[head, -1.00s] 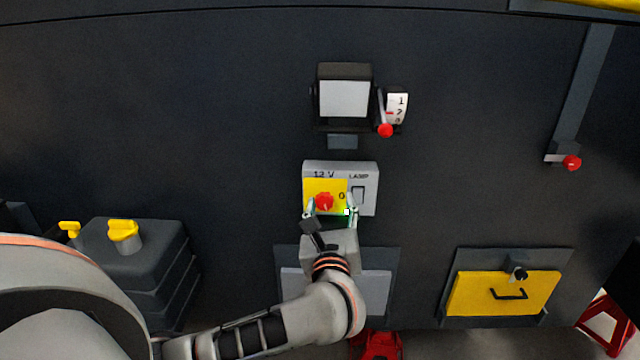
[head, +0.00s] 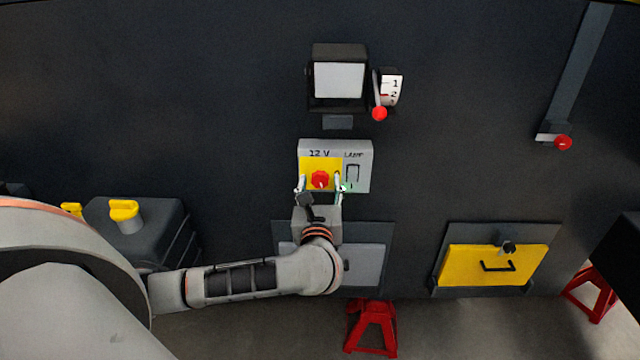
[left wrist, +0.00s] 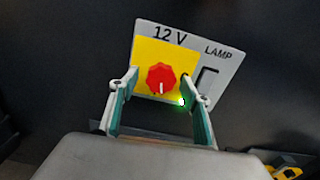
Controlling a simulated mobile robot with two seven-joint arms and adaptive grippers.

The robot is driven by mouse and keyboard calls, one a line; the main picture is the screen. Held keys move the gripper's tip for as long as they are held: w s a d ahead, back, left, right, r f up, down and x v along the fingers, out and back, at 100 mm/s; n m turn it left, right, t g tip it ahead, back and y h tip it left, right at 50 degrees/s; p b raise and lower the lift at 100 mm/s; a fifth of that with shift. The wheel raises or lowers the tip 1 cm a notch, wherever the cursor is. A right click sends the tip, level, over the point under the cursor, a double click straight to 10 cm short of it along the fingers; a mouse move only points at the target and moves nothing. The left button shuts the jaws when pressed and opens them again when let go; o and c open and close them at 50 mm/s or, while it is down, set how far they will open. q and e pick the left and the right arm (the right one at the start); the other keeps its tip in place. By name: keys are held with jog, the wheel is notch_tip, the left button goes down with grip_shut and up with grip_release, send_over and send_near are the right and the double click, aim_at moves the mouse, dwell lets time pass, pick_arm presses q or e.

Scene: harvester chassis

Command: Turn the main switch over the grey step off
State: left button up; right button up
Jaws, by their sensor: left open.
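The main switch is a red round knob (head: 320,179) on a yellow plate, on a grey box (head: 335,149) marked 12 V and LAMP. It also shows in the left wrist view (left wrist: 161,78), its white mark pointing down, with a "0" partly covered at its right. My left gripper (head: 319,184) is open, one finger at each side of the knob; I cannot tell whether they touch it. In the left wrist view, the gripper (left wrist: 165,90) frames the knob's lower side. A grey panel (head: 365,265), perhaps the step, lies below, partly hidden by my arm. My right gripper is not in view.
A lamp switch (head: 352,173) sits right of the knob. Above are a screen (head: 339,80) and a red-tipped lever (head: 379,113). A yellow hatch (head: 497,272) is at right, a dark tank (head: 150,230) with yellow caps at left. A red stand (head: 371,327) is below.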

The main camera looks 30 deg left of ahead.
pick_arm(q)
jog(key=c, duration=1.1)
